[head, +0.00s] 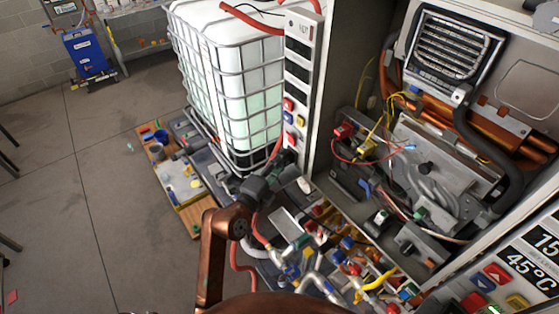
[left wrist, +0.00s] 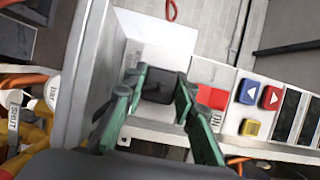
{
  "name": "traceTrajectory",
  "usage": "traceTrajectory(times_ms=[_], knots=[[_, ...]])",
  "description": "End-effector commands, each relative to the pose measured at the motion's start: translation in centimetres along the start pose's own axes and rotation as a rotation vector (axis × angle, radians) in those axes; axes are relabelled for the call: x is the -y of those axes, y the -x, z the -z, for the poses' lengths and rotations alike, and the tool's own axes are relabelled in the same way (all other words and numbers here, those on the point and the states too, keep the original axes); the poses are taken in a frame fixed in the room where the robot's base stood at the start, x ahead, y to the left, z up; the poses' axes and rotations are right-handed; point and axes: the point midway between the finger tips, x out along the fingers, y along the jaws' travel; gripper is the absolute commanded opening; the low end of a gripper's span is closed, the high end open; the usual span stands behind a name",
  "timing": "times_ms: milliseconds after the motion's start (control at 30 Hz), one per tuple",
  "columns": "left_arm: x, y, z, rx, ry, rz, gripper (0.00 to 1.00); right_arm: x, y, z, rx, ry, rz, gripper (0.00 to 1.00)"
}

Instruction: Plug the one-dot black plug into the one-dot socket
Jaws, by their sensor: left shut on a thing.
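My left gripper (head: 289,163) reaches to the lower front of the left white heater cabinet, under its coloured buttons. In the left wrist view its green fingers (left wrist: 156,88) are shut on a black block-like piece (left wrist: 160,86), which looks like the black plug. Its dots are not visible. The held piece is in front of a pale cabinet surface, and I cannot tell whether it touches it. In the head view the gripper hides the plug. I cannot make out the one-dot socket in either view. My right gripper is not in view.
Red, blue and yellow buttons (left wrist: 250,127) sit beside the held piece. The open heater (head: 440,165) with loose wires stands at right. Pipes and valves (head: 320,260) crowd the area below. A caged white tank (head: 235,85) stands behind. The floor (head: 100,180) at left is mostly clear.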

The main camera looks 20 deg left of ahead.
Motion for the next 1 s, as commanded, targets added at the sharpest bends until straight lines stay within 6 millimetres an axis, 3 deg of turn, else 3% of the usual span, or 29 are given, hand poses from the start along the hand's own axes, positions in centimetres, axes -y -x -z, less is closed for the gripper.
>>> traceTrajectory(times_ms=[67,100,400,767,1000], knots=[[0.1,-0.2,0.1,0.0,0.001,0.0,0.04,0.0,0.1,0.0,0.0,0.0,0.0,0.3],[0.0,-0.2,0.1,0.0,0.0,0.0,0.26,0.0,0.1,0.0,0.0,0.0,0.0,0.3],[0.0,-0.2,0.1,0.0,0.0,0.0,0.46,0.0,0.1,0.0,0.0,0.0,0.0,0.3],[-0.1,0.5,0.0,0.0,0.002,-0.002,0.46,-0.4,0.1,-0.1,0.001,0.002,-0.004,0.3],[-0.4,4.8,0.0,0.003,0.002,-0.008,0.46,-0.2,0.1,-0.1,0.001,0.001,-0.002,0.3]])
